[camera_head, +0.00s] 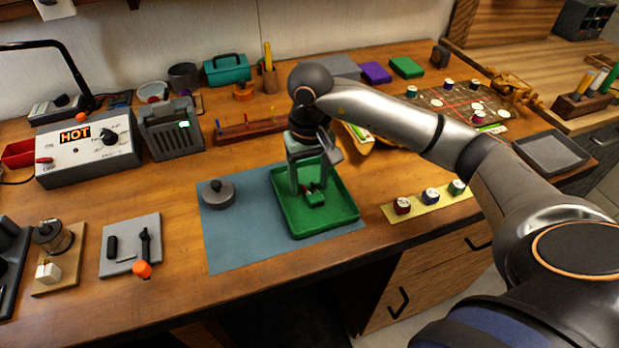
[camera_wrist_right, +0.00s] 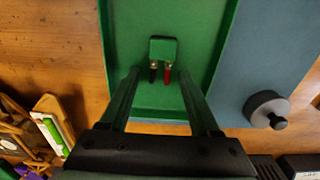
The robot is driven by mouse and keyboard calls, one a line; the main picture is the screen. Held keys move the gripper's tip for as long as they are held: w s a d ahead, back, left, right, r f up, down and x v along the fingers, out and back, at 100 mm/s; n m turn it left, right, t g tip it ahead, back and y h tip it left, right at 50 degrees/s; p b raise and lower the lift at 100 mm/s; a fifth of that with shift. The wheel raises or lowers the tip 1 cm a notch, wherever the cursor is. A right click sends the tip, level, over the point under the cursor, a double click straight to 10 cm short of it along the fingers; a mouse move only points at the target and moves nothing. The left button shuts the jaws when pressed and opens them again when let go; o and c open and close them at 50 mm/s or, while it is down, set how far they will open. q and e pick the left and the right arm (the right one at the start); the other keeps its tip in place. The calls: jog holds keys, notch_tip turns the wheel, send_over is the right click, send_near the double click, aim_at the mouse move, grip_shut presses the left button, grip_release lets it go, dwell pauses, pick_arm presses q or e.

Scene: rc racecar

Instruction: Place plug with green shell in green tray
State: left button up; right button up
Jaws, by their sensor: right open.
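The green tray (camera_head: 338,215) lies on a blue-grey mat on the bench. The plug with green shell (camera_head: 314,199) rests on the tray floor, with a red and a black lead end on it. In the right wrist view the plug (camera_wrist_right: 163,50) lies inside the tray (camera_wrist_right: 203,18), its leads toward my gripper. My right gripper (camera_head: 308,190) points down over the tray, its fingers around or just above the plug's lead end. In the wrist view the right gripper (camera_wrist_right: 161,85) is open, with the fingers apart and clear of the plug. My left gripper is not seen.
A round grey lidded weight (camera_head: 218,195) stands on the mat (camera_head: 235,245) left of the tray. A yellow strip (camera_head: 420,209) with several small jars is to the right. A HOT-labelled station (camera_head: 88,150) stands at the left. Bare bench lies in front of the mat.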

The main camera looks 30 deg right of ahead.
aim_at(310, 188)
notch_tip(310, 188, up, 12)
jog(key=p, duration=0.1)
jog(key=shift+r, duration=0.15)
dwell(0.4)
dwell(0.5)
